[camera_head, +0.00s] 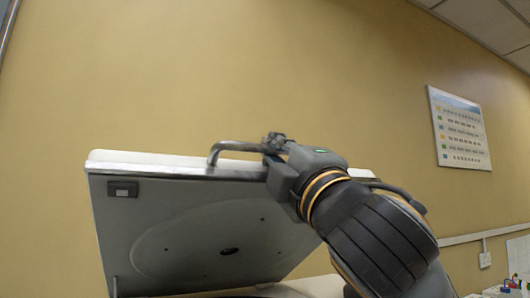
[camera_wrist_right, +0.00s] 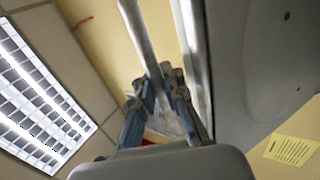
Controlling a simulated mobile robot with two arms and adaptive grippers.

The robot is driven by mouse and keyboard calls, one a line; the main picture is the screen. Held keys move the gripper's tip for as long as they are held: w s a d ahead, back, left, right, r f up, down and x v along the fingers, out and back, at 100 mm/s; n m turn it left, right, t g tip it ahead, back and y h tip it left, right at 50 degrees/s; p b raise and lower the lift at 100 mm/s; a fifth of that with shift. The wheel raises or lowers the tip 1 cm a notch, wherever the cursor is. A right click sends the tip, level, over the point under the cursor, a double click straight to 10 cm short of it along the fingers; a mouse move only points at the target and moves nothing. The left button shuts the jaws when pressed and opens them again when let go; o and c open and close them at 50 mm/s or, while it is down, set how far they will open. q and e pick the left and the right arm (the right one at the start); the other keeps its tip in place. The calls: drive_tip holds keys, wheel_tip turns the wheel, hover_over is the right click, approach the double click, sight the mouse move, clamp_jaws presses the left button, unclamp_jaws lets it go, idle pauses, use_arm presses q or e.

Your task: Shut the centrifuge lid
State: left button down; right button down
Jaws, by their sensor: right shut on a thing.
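The centrifuge lid (camera_head: 180,225) stands raised in the head view, its grey underside with a round marking facing me and its white edge on top. A metal bar handle (camera_head: 226,146) runs along its upper edge. My right gripper (camera_head: 274,144) is at this handle, shut on it. In the right wrist view the handle (camera_wrist_right: 139,32) runs down between the fingers of the right gripper (camera_wrist_right: 160,92), and the lid's grey underside (camera_wrist_right: 255,60) is on the right. The centrifuge body is mostly out of view below. My left gripper is not in view.
A yellow wall is behind the lid, with a poster (camera_head: 460,130) at the right. White containers with small coloured items (camera_head: 511,284) stand at the lower right. A ceiling lamp (camera_wrist_right: 35,95) shows in the wrist view. The air left of and above the lid is clear.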

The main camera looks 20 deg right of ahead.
drive_tip(key=shift+s+f+b, duration=0.35)
drive_tip(key=shift+s+f, duration=0.2)
drive_tip(key=shift+f, duration=0.15)
